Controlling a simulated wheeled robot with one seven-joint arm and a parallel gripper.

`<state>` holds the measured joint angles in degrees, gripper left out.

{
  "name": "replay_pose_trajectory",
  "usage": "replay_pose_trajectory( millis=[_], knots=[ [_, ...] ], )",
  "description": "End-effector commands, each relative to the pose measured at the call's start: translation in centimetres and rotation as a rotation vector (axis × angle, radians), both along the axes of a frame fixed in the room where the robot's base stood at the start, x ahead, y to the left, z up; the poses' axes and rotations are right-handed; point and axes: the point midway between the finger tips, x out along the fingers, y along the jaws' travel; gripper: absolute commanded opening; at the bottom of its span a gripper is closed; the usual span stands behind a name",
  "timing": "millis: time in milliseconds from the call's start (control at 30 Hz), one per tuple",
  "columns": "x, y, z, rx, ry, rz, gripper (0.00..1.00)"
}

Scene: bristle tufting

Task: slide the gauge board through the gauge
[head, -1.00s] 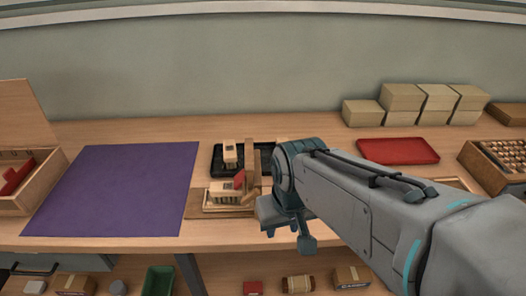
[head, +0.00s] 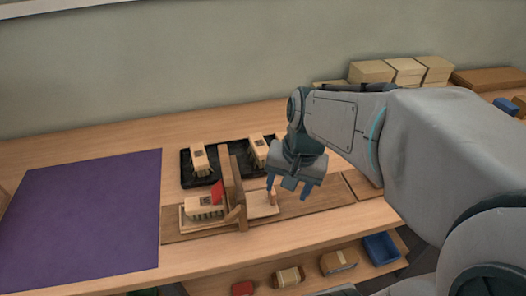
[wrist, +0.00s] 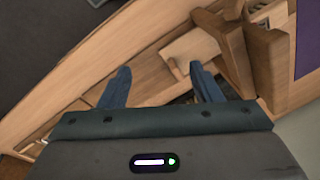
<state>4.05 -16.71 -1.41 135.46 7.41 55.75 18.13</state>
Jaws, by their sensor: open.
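The gauge (head: 232,178) is an upright wooden frame at the middle of the bench. The gauge board (head: 262,209) is a pale flat board with a small upright peg (head: 271,197) near its right end. My gripper (head: 289,188) is open and empty, above and close to the peg end. In the wrist view, the board (wrist: 190,47) and peg (wrist: 175,69) lie just ahead, between the open fingers (wrist: 162,78); contact does not show.
A black tray (head: 186,178) with brush blocks (head: 258,150) stands behind the gauge. A red piece (head: 217,192) is beside the gauge. A purple mat (head: 82,222) covers the left bench. Boxes (head: 405,71) stand at back right. A shelf below holds several small items.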

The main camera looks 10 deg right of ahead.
Motion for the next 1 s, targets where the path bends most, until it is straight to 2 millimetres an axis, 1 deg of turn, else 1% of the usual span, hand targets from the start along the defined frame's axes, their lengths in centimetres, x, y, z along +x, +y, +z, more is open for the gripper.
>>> replay_pose_trajectory(
  millis=[33, 200, 300, 400, 500, 667, 767, 1000],
  knots=[
    [1.4, -0.5, 0.0, 0.045, 0.048, -0.134, 0.58],
    [5.5, -2.4, -0.3, 0.186, 0.193, -0.578, 0.58],
    [7.4, -3.5, -0.7, 0.247, 0.267, -0.785, 0.58],
    [8.7, -4.3, -1.1, 0.287, 0.323, -0.93, 0.58],
    [9.5, -4.8, -1.3, 0.31, 0.354, -1.013, 0.58],
    [9.7, -4.6, -2.3, 0.321, 0.372, -1.049, 0.58],
    [9.7, -4.0, -3.8, 0.32, 0.373, -1.047, 0.58],
    [9.6, -2.0, -8.6, 0.318, 0.374, -1.045, 0.58]
  ],
)
